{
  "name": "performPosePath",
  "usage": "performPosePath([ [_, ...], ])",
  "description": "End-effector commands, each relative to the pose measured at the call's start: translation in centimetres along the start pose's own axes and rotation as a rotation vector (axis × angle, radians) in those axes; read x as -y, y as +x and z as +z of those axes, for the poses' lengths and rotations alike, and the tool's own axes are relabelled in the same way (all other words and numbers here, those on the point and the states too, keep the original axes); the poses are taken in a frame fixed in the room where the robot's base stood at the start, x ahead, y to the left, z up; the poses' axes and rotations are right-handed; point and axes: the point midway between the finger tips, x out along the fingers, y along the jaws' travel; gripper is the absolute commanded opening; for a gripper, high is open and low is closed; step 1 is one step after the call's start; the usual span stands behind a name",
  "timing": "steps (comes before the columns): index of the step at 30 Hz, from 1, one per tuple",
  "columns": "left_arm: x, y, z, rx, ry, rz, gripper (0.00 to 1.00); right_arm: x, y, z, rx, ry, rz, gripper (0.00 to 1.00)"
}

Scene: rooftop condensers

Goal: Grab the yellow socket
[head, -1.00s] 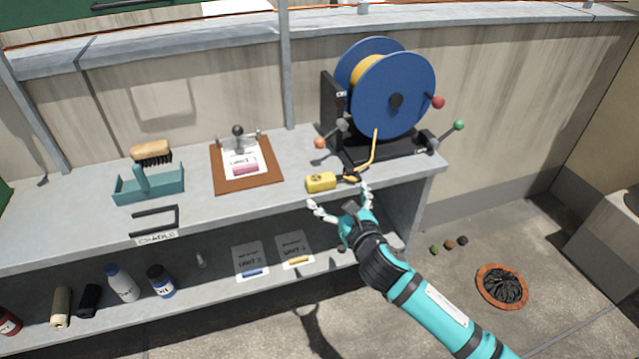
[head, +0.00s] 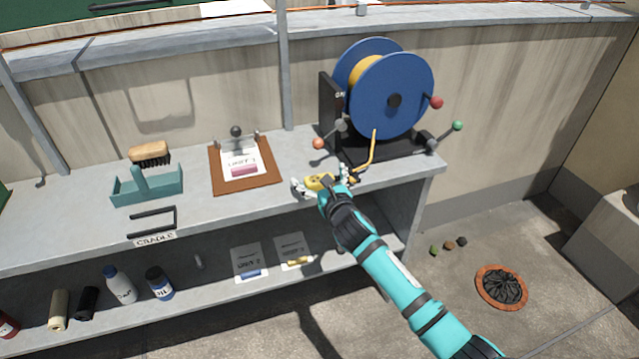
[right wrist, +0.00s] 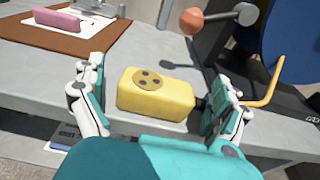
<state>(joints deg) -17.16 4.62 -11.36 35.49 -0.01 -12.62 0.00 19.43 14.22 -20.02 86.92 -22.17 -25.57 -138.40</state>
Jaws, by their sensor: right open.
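The yellow socket (head: 319,181) lies on the grey shelf top near its front edge, at the end of the yellow cord from the blue reel. In the right wrist view the socket (right wrist: 156,93) is a yellow block with a round, dark-holed face on top. My right gripper (head: 320,186) is open, with one finger on each side of the socket. In the right wrist view the left finger stands apart from it, and the right finger is close to its cord end; I cannot tell whether that one touches. My left gripper is not in view.
The blue cable reel (head: 393,95) stands behind the socket, with ball-ended levers near it. A brown clipboard (head: 262,181) lies to the left, then a teal caddy (head: 170,190) with a brush. A lower shelf holds bottles and cards. An orange-rimmed drain (head: 483,287) is in the floor.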

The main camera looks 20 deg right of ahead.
Motion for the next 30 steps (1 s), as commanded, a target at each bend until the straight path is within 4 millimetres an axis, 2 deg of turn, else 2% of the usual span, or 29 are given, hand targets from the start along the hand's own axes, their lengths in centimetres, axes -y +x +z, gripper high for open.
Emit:
performPosePath([
  [2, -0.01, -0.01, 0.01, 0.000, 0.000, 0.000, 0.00, -0.01, -0.02, 0.01, 0.000, 0.000, 0.000, 0.98],
  [16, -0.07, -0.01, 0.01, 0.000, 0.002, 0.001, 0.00, 0.00, -0.05, -0.01, 0.000, 0.000, 0.000, 0.37],
  [26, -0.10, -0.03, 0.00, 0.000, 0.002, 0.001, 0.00, -0.01, -0.06, 0.13, 0.001, 0.000, 0.001, 0.37],
  [30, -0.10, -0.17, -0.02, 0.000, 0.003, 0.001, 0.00, -0.04, -0.13, 0.86, 0.005, -0.002, 0.002, 0.37],
])
